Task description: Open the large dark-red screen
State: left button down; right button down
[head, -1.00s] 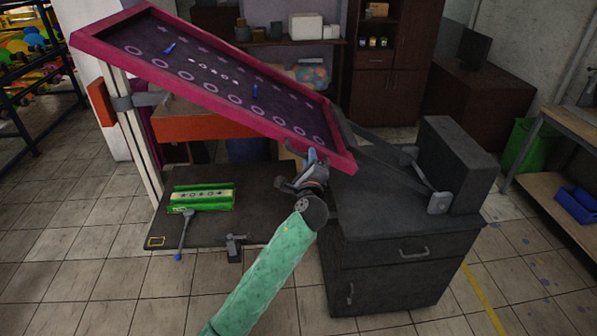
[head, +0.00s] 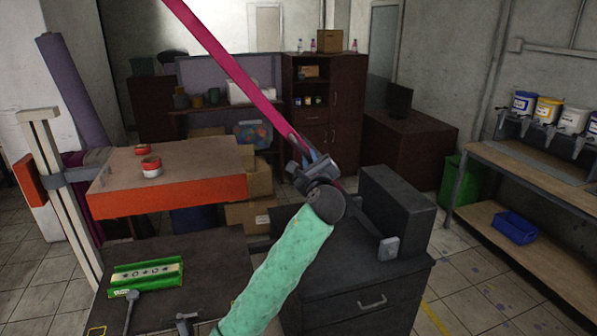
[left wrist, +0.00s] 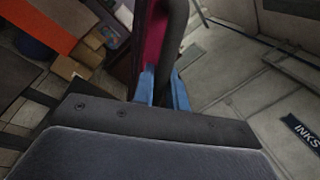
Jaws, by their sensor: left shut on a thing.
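The large dark-red screen (head: 225,62) shows nearly edge-on in the head view, a magenta band sloping steeply from the top edge down to the dark cabinet. Its upper end is out of view. My left gripper (head: 318,164) is at its lower end, above the cabinet. In the left wrist view the blue fingertips of my left gripper (left wrist: 163,88) are closed around a dark bar-shaped handle (left wrist: 174,35) beside the magenta frame of the screen (left wrist: 152,45). My right gripper is not in view.
A green holder (head: 146,277) with a patterned strip lies on the dark work table (head: 208,265). A dark box (head: 396,212) stands on the drawer cabinet (head: 350,305). An orange-edged table (head: 190,195) with small red-and-white tins is behind. Ink buckets (head: 547,110) line the right shelf.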

pick_arm(q)
jog(key=shift+w+d+r, duration=0.15)
jog(key=shift+d+r, duration=0.1)
jog(key=shift+d, duration=0.1)
jog(key=c, duration=1.5)
grip_release()
